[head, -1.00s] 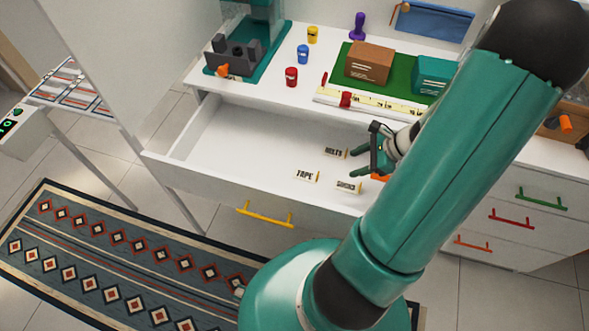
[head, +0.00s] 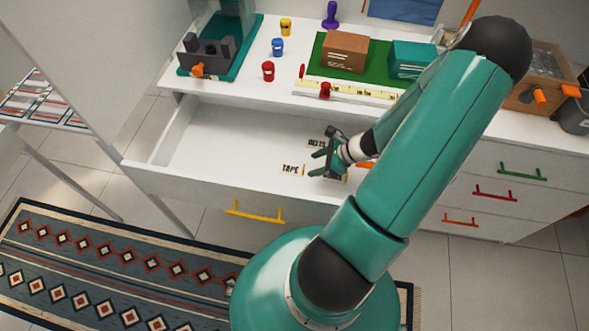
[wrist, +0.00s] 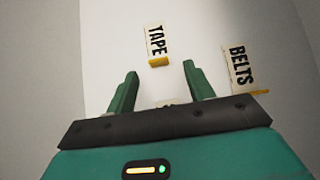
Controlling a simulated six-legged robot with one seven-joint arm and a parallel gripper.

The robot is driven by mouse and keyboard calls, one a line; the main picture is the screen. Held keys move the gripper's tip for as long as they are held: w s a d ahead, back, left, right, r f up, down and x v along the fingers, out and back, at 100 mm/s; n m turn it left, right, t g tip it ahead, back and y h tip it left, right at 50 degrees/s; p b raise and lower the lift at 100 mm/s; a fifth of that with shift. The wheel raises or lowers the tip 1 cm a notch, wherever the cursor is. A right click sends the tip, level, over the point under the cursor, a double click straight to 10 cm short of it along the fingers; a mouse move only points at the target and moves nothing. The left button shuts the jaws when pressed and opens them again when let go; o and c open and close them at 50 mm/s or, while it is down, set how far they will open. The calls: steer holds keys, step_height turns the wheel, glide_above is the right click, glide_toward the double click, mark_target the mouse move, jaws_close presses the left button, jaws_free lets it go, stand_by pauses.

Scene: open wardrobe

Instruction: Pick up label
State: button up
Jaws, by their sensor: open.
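Small white labels with black lettering lie in the open white drawer (head: 215,150). The TAPE label (head: 291,169) lies left of my gripper (head: 318,162) in the head view. The BELTS label (head: 316,142) is just behind the gripper and partly covered by it. In the wrist view the TAPE label (wrist: 155,40), with a yellow edge, is beyond and between my fingertips (wrist: 160,72). The BELTS label (wrist: 239,68) is to the right, outside the fingers. My gripper is open and empty. The third label is mostly hidden by the gripper.
Above the drawer, the white top holds a brown box (head: 344,53), a teal box (head: 411,60) and a red cup (head: 268,71). A yellow handle (head: 255,212) is on the drawer front. The drawer's left part is clear.

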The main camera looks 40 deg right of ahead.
mark_target(307, 168)
steer(key=x, duration=0.4)
steer(key=shift+a+f, duration=0.2)
steer(key=shift+a, duration=0.05)
steer(key=c, duration=1)
